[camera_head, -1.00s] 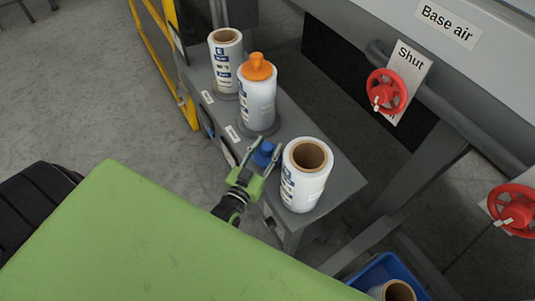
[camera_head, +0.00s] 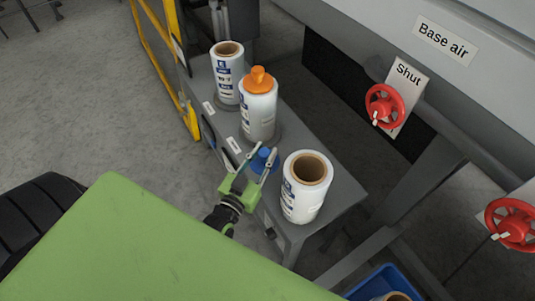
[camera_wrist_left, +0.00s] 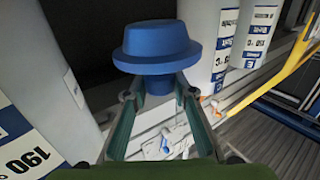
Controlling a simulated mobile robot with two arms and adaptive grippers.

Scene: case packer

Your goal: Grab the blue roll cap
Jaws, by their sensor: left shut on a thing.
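The blue roll cap (camera_head: 262,159) is between the fingers of my left gripper (camera_head: 259,163), beside the nearest roll on the grey bench. In the left wrist view the blue cap (camera_wrist_left: 156,48) shows a round top and a wide brim, with its narrower stem between the two fingers (camera_wrist_left: 160,98). My left gripper is shut on it. The fingers hide part of the stem. My right gripper is not in view.
A white roll (camera_head: 307,187) with an open core stands just right of the cap. A roll with an orange cap (camera_head: 258,106) and another open roll (camera_head: 227,72) stand farther back on the grey bench (camera_head: 338,197). Red valve wheels (camera_head: 385,106) are at right.

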